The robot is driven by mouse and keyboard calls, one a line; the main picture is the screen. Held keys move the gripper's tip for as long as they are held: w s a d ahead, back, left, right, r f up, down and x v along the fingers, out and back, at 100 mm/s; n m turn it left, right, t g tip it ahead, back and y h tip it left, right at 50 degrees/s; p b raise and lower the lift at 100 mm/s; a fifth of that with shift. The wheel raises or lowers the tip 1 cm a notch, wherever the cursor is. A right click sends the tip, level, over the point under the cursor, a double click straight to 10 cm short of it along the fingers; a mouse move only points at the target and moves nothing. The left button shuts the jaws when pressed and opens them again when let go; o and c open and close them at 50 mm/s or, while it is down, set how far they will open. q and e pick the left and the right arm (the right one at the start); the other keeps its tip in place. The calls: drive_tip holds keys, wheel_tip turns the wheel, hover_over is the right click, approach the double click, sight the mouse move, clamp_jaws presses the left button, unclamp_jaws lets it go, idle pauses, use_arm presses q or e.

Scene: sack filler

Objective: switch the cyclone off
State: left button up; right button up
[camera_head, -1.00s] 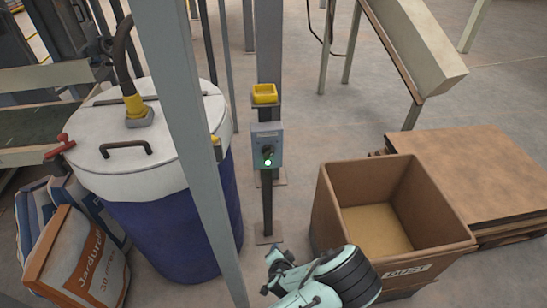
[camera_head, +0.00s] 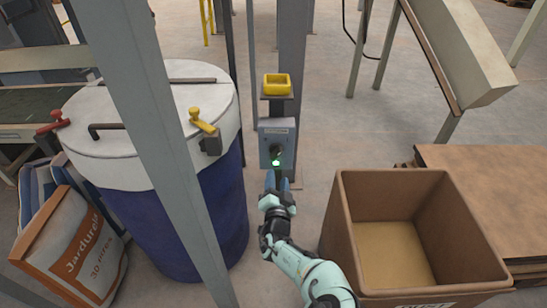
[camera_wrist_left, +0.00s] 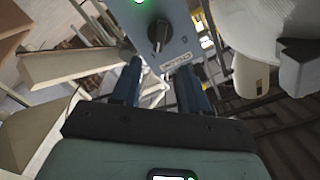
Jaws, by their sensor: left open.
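The grey control box (camera_head: 277,135) stands on a dark post, with a black rotary knob (camera_head: 276,151) and a lit green lamp (camera_head: 275,162). In the left wrist view the knob (camera_wrist_left: 158,32) shows close up, its grip ridge pointing roughly along the picture's height, beside the green lamp. My left gripper (camera_head: 277,182) is just below the box. Its blue fingers (camera_wrist_left: 158,88) are open and empty, spread to either side of the knob's line; I cannot tell whether they touch the box. My right gripper is out of view.
A blue drum with a white lid (camera_head: 205,90) and yellow clamp (camera_head: 203,122) stands left, behind a grey upright (camera_head: 150,110). An open brown carton (camera_head: 340,235) is at right. Bags (camera_head: 75,240) lean at left.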

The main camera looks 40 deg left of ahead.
sight(277, 155)
use_arm(q)
drive_tip(key=b+x, duration=0.2)
drive_tip(key=x, duration=0.8)
drive_tip(key=shift+s+f, duration=0.1)
drive_tip(key=shift+f, duration=0.05)
drive_tip(key=shift+w+a+b, duration=0.35)
drive_tip(key=shift+w+b, duration=0.05)
drive_tip(key=shift+w, duration=0.1)
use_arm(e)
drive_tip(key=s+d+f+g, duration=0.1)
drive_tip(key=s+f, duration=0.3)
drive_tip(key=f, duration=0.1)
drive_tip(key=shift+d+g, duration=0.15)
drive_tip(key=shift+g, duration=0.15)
use_arm(q)
clamp_jaws()
